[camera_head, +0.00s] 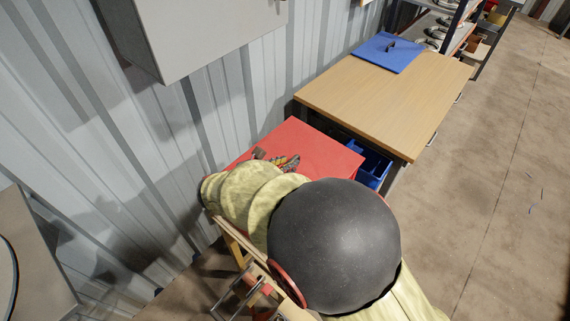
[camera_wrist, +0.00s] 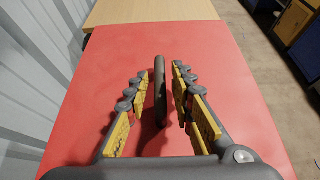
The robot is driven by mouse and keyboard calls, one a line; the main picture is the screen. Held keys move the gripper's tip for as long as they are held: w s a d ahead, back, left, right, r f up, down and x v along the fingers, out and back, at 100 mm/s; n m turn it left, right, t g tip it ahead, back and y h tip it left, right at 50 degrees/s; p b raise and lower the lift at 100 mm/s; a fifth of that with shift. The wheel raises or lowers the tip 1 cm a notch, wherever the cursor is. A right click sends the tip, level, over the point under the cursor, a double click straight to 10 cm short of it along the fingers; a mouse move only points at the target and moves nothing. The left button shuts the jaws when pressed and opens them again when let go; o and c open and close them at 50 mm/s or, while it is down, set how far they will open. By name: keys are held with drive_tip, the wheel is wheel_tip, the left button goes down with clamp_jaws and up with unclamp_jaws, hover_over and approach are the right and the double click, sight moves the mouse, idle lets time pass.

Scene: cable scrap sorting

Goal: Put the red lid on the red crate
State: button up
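The red lid (camera_head: 318,148) is a flat red panel at the near end of the wooden table, partly covered by my arm in the head view. In the wrist view the red lid (camera_wrist: 215,70) fills most of the picture, with a dark upright handle (camera_wrist: 160,92) in its middle. My gripper (camera_wrist: 160,75) is open, its yellow-padded fingers on either side of the handle with gaps visible. In the head view my gripper (camera_head: 284,161) is low over the lid. I cannot make out the red crate; my arm and the lid hide what lies beneath.
A wooden table (camera_head: 385,100) stands just beyond the lid, with a blue lid (camera_head: 385,50) on its far end. A blue bin (camera_head: 367,165) shows below the table. A corrugated wall (camera_head: 240,95) runs close on the left. The floor (camera_head: 500,190) on the right is mostly clear.

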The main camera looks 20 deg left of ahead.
drive_tip(key=shift+o, duration=0.6)
drive_tip(key=shift+f, duration=0.1)
drive_tip(key=shift+s, duration=0.1)
drive_tip(key=v, duration=1.2)
drive_tip(key=w+d+r+m+g, duration=0.2)
drive_tip(key=d+m, duration=0.2)
drive_tip(key=d, duration=0.5)
drive_tip(key=w+d+r+m+g+h, duration=0.1)
drive_tip(key=d+r+m+g, duration=0.1)
drive_tip(key=d+m, duration=0.5)
drive_tip(key=w+d+r+m+g, duration=0.2)
drive_tip(key=d+r, duration=0.1)
drive_tip(key=d, duration=0.7)
drive_tip(key=s+d+r+m+y, duration=0.2)
drive_tip(key=s+d+m, duration=0.5)
drive_tip(key=d+m, duration=0.3)
drive_tip(key=s+d+r+m+y, duration=0.2)
drive_tip(key=s+d+m, duration=0.5)
drive_tip(key=d+m, duration=0.2)
drive_tip(key=shift+d+m, duration=0.4)
